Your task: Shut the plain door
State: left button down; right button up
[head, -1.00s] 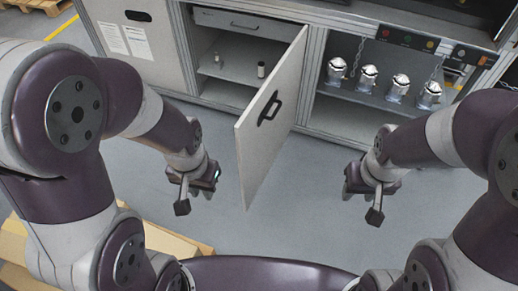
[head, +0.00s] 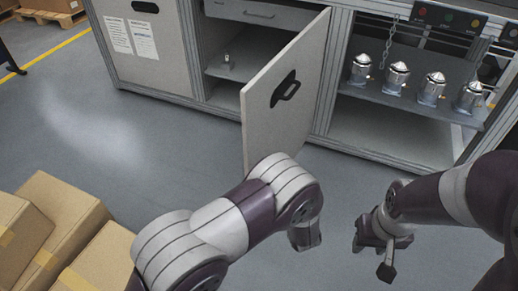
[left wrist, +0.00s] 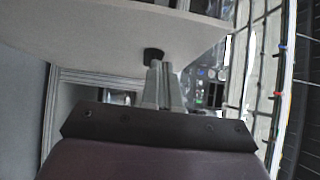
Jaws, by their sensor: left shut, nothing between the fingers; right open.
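The plain door (head: 285,90) is a light grey panel with a black handle (head: 286,89). It stands open in the head view, hinged on its right side and swung out from the cabinet. My left forearm overlaps its lower end in the picture. My right gripper (head: 378,240) is open and empty above the floor, right of the door.
A shut door with paper sheets (head: 133,38) is left of the open compartment, which has a drawer (head: 262,12) and a shelf. Several metal housings (head: 397,78) stand on the right-hand shelf. Cardboard boxes (head: 60,230) are at the lower left. Floor (head: 110,150) in front is clear.

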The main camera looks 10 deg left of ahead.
pick_arm(q)
jog(key=b, duration=0.2)
send_near(249, 129)
jog(key=w, duration=0.4)
jog(key=shift+w+a, duration=0.4)
jog(key=shift+a, duration=0.3)
jog(key=shift+w+a, duration=0.2)
jog(key=shift+a, duration=0.3)
jog(key=shift+r, duration=0.1)
